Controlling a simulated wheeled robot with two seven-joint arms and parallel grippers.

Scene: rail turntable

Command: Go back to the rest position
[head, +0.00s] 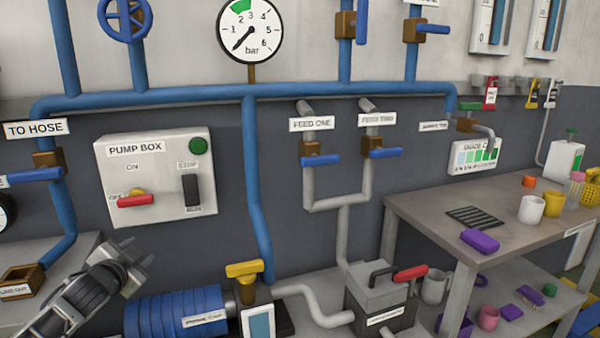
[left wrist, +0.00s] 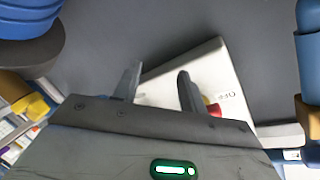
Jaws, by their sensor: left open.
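My left gripper (head: 138,251) is at the lower left of the head view, below the white pump box (head: 158,185) and apart from it. Its jaws are open with nothing between them. In the left wrist view the two fingers (left wrist: 158,72) stand apart, with the box (left wrist: 218,72) behind them. The box's red lever (head: 136,201) lies beside the OFF label; part of it shows behind a finger in the left wrist view (left wrist: 214,109). My right gripper is not in view.
The blue pump motor (head: 175,312) and a yellow-handled valve (head: 244,269) are close right of my left gripper. A grey bench (head: 60,280) is to its left. Blue pipes (head: 258,190) run along the wall. A workbench (head: 430,208) with mugs stands at right.

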